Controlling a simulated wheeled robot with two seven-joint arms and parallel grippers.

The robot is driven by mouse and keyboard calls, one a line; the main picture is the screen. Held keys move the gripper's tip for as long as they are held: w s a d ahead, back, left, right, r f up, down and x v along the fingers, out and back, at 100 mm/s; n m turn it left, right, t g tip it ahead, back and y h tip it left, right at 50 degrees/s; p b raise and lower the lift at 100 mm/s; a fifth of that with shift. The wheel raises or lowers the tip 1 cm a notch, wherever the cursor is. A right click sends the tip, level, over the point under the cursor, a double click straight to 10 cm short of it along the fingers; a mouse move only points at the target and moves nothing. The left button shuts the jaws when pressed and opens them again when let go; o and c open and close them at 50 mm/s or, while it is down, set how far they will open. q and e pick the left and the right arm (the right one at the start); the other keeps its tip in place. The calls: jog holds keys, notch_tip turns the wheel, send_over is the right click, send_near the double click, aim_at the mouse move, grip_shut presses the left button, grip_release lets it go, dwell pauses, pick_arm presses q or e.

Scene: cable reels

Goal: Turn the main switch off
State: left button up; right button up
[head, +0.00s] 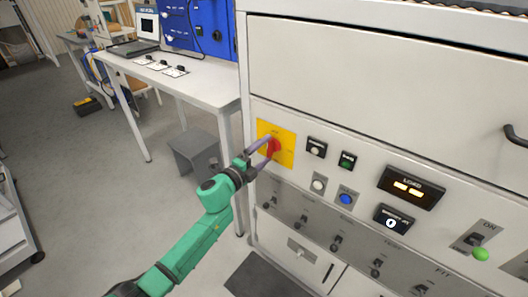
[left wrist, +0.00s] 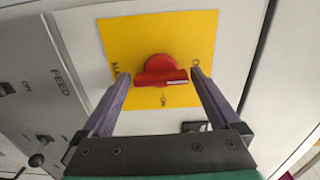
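The main switch is a red rotary knob (head: 273,148) on a yellow plate (head: 289,138), at the left end of the pale cabinet front. In the left wrist view the red knob (left wrist: 160,72) sits on the yellow plate (left wrist: 190,28), with its grip bar lying across the picture. My right gripper is out of view.
A row of toggles (head: 336,243) runs below. A white table (head: 200,88) and grey stool (head: 194,150) stand at left.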

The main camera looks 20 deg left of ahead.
pick_arm(q)
jog(key=b+v, duration=0.2)
jog(key=v, duration=1.2)
jog(key=shift+s+b, duration=0.25)
jog(key=shift+b, duration=0.15)
jog(key=shift+f, duration=0.1)
jog(key=s+a+f+n+g+y, duration=0.2)
jog(key=a+f+n, duration=0.15)
jog(key=f, duration=0.75)
jog(key=s+a+f+n+g+y, duration=0.25)
jog(key=f+n, duration=0.25)
jog(key=f, duration=0.6)
jog(key=s+a+f+n+g+y, duration=0.2)
jog(key=s+a+f+n, duration=0.15)
jog(key=f, duration=0.75)
jog(key=s+d+f+n+g, duration=0.2)
jog(key=s+f+n+g, duration=0.2)
jog(key=s+f, duration=0.6)
jog(key=s+d+f+n+g, duration=0.3)
jog(key=s+f, duration=0.8)
jog(key=s, duration=0.8)
jog(key=shift+s+d+f+n+g, duration=0.15)
jog(key=shift+d+f+n+g, duration=0.2)
jog(key=shift+g, duration=0.7)
jog(key=shift+a+r, duration=0.1)
jog(key=shift+a, duration=0.05)
